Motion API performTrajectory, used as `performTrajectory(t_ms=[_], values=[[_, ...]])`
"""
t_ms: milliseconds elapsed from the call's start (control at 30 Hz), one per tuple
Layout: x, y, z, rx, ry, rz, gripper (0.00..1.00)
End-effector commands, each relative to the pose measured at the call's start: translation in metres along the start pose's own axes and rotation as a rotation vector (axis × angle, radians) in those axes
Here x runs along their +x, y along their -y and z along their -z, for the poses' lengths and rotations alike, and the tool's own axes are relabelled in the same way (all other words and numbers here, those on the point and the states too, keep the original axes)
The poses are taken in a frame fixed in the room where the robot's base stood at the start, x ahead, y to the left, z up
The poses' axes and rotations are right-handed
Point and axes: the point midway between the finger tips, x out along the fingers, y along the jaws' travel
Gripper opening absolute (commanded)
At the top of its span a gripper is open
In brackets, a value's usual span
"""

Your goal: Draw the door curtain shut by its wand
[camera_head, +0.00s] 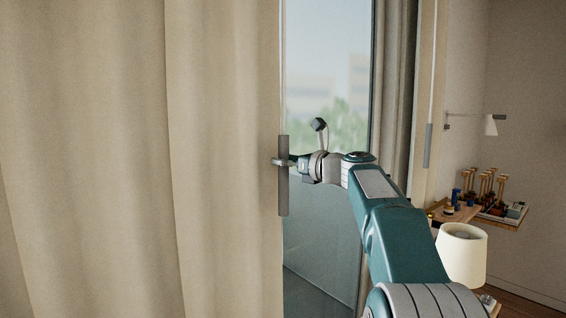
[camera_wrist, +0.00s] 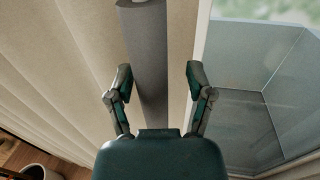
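The beige door curtain (camera_head: 215,120) hangs across the left and middle of the head view, its free edge beside the glass door (camera_head: 325,90). The wand (camera_head: 283,195), a thin rod with a thick grey grip, hangs upright at that edge. My gripper (camera_head: 281,162) is at the grip's upper half. In the wrist view, the grey grip (camera_wrist: 147,50) stands between the two spread fingers of my gripper (camera_wrist: 158,75), nearer the left finger. A gap shows on the right, so the fingers look open around it. Whether the left finger touches the grip is unclear.
A second curtain (camera_head: 398,90) is bunched at the door's right side, with another grey-gripped wand (camera_head: 428,145) nearby. A cream lamp shade (camera_head: 462,255) stands at lower right, and a wooden shelf (camera_head: 458,214) with small items is on the wall behind.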

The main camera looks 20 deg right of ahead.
Motion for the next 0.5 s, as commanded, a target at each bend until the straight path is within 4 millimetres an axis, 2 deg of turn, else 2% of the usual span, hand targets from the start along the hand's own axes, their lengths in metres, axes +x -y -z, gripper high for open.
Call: performTrajectory(t_ms=[333, 500], values=[[-0.001, -0.001, 0.001, 0.000, -0.003, -0.003, 0.72], [-0.024, 0.000, 0.000, 0.000, -0.002, 0.000, 0.72]])
